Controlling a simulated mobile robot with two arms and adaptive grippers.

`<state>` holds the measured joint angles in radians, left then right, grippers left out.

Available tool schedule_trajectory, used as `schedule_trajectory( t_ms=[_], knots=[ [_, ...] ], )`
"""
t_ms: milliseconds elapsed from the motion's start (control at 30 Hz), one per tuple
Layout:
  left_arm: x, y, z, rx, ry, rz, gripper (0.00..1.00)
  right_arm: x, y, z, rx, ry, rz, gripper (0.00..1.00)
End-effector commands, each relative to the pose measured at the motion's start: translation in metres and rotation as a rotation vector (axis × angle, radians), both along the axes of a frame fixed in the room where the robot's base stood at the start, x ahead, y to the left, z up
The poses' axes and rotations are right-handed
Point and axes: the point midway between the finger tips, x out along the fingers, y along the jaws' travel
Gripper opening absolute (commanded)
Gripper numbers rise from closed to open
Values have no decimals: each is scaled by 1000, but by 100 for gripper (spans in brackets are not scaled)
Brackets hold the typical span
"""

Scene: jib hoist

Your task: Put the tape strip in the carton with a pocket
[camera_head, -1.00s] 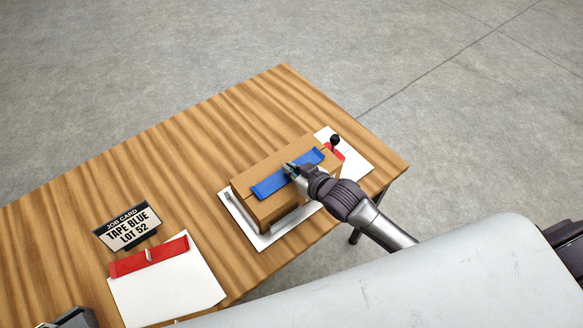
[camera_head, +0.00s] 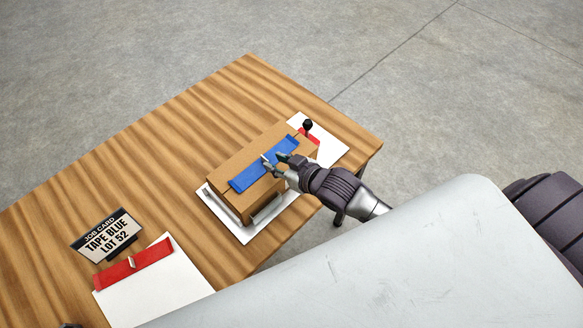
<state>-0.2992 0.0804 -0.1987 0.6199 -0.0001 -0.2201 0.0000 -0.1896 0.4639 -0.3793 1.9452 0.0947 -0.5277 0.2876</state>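The blue tape strip (camera_head: 250,178) lies lengthwise along the top of the brown carton (camera_head: 226,173), over its middle seam. My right gripper (camera_head: 273,162) is over the strip's middle, near the carton's right side. Its fingers look spread apart, with no strip visibly pinched between them. Only a dark sliver, perhaps my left gripper (camera_head: 68,325), shows at the bottom left edge. A red strip (camera_head: 140,262) with a small pale tab lies on a white sheet at the lower left.
The carton sits in a pale tray-like base (camera_head: 246,236) near the table's front edge. A black knob (camera_head: 308,125) and a red piece (camera_head: 313,137) stand behind the carton. The wooden table (camera_head: 150,170) is clear at the left and back.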

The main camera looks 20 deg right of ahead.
Motion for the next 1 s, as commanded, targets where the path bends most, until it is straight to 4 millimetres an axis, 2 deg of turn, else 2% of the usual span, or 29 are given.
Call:
schedule_trajectory(
  t_ms=[33, 200, 400, 1000],
  knots=[
    [0, 0, -3, 0, 0, 0, 0, -11, -3, 4, -2, 1, 2, 31],
    [0, 0, -6, 0, 1, 0, 0, -38, -13, 21, -2, 1, 2, 31],
    [0, 0, -8, 0, 1, -1, 0, -56, -20, 32, 0, 1, 0, 31],
    [-1, 0, -8, -1, 1, -2, 0, -59, -21, 35, -1, 0, 0, 31]
  ],
)
